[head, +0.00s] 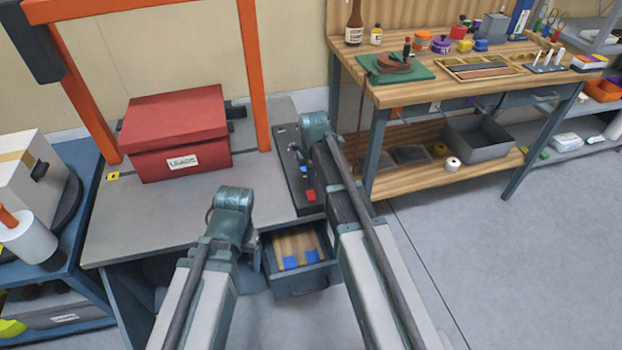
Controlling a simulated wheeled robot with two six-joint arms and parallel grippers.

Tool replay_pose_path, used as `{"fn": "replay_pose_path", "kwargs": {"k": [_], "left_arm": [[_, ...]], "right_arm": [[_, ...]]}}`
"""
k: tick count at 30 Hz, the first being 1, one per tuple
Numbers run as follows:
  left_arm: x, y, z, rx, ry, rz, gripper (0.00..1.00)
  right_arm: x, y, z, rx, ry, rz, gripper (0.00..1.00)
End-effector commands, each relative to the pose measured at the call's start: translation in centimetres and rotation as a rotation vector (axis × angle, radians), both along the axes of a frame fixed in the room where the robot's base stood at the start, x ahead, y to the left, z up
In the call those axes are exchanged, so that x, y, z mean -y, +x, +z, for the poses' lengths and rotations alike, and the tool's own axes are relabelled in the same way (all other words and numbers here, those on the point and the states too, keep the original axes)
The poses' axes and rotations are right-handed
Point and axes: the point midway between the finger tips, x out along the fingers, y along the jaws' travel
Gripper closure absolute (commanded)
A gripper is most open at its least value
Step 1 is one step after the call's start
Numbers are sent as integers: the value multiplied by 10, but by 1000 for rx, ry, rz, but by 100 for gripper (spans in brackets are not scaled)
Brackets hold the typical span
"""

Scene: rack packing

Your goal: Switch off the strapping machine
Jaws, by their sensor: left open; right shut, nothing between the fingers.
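The strapping machine has an orange arch (252,85) over a grey table top (120,222). A red lidded box (180,118) with a white label sits under the arch. A dark control panel (285,178) lies along the table's right edge, with a red control (310,195) and a small blue one (304,170). I cannot read whether the machine is on or off. My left arm reaches over the front of the table. My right arm reaches up beside the panel and covers part of its right side.
An open drawer (296,283) with blue pieces inside sticks out below the table's front right. A wooden workbench (400,92) with tools and jars stands at the back right. A blue cart (75,245) stands at left. The floor at right is clear.

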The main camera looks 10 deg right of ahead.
Motion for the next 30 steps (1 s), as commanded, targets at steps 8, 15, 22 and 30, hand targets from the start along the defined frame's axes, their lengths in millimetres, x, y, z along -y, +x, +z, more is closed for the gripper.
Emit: {"fn": "replay_pose_path", "kwargs": {"k": [8, 15, 22, 30], "left_arm": [[0, 0, -43, 0, 0, 0, 19], [0, 0, -49, 0, 0, 0, 19], [0, 0, -48, 0, 0, 0, 19], [0, 0, -53, 0, 0, 0, 19]], "right_arm": [[0, 5, -43, 0, 0, 0, 100], [0, 6, -49, 0, 0, 0, 100], [0, 6, -48, 0, 0, 0, 100], [0, 8, -53, 0, 0, 0, 100]]}}
